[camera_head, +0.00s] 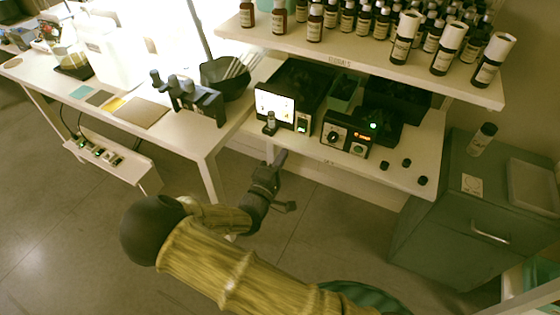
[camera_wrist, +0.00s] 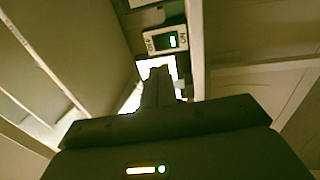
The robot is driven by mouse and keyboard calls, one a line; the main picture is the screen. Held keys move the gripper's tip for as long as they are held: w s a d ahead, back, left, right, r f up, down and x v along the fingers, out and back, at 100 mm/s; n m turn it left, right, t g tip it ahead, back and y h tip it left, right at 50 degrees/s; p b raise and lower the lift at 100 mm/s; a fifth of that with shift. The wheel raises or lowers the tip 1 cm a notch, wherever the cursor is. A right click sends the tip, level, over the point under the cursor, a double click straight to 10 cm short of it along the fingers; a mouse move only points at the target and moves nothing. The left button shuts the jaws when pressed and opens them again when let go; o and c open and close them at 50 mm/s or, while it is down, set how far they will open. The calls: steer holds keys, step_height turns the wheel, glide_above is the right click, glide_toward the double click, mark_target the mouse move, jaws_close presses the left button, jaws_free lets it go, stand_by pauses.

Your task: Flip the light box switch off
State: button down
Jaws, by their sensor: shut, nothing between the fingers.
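The light box (camera_head: 275,106) stands on the lower shelf, its white front panel lit. My gripper (camera_head: 281,157) is shut and empty, below and in front of the shelf edge, apart from the switch. Its closed fingers (camera_wrist: 160,88) point up toward the light box in the wrist view.
A black device (camera_head: 346,134) with a knob and green light sits right of the switch. Black caps (camera_head: 407,163) lie further right. Bottles crowd the upper shelf (camera_head: 340,55). Open floor lies below.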

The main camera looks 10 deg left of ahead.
mark_target(301, 124)
steer(key=b+x, duration=0.1)
steer(key=x, duration=0.9)
steer(key=shift+w, duration=0.15)
